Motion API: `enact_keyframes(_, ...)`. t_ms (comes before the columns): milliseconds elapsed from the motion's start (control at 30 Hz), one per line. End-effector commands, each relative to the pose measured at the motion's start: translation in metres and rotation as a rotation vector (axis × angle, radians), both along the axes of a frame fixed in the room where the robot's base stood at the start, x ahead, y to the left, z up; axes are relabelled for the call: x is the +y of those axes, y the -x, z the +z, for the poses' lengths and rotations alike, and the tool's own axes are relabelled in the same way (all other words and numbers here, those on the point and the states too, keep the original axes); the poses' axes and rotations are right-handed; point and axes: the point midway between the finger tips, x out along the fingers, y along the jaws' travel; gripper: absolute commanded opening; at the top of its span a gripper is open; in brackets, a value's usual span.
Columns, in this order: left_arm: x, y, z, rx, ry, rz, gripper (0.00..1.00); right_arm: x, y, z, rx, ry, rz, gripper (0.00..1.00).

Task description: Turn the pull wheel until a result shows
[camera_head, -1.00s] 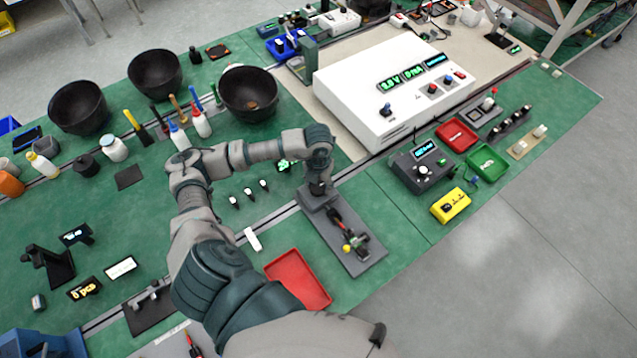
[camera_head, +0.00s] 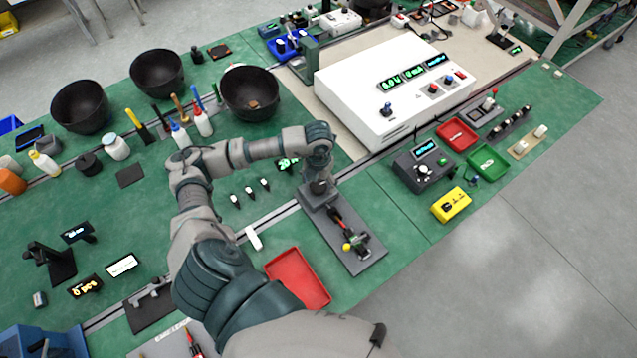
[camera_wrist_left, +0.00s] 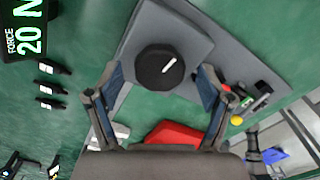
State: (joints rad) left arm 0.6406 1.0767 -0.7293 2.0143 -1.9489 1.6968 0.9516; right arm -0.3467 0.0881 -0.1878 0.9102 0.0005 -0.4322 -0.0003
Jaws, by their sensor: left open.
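The pull wheel is a dark round knob (camera_wrist_left: 153,72) with a white pointer line, on a grey plate (camera_wrist_left: 200,48) in the left wrist view. The pointer slants up to the right. A display (camera_wrist_left: 25,30) at the left reads FORCE 20 N. My right gripper is out of view.
A red tray (camera_head: 298,278) lies beside the plate. Three small black-and-white pieces (camera_head: 249,191) lie left of it.

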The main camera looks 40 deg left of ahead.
Motion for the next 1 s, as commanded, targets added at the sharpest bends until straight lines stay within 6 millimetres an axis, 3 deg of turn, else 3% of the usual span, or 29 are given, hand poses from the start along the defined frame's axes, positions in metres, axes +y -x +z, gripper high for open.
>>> enact_keyframes(500, -0.002, 0.000, 0.101, -0.002, -0.001, -0.001, 0.80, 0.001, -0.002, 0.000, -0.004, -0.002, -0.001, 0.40)
enact_keyframes(700, -0.001, 0.001, 0.113, 0.001, -0.001, -0.002, 0.80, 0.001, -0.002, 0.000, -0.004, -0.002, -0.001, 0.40)
enact_keyframes(1000, -0.001, 0.001, 0.113, 0.001, -0.001, -0.001, 0.80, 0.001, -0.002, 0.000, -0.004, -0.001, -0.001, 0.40)
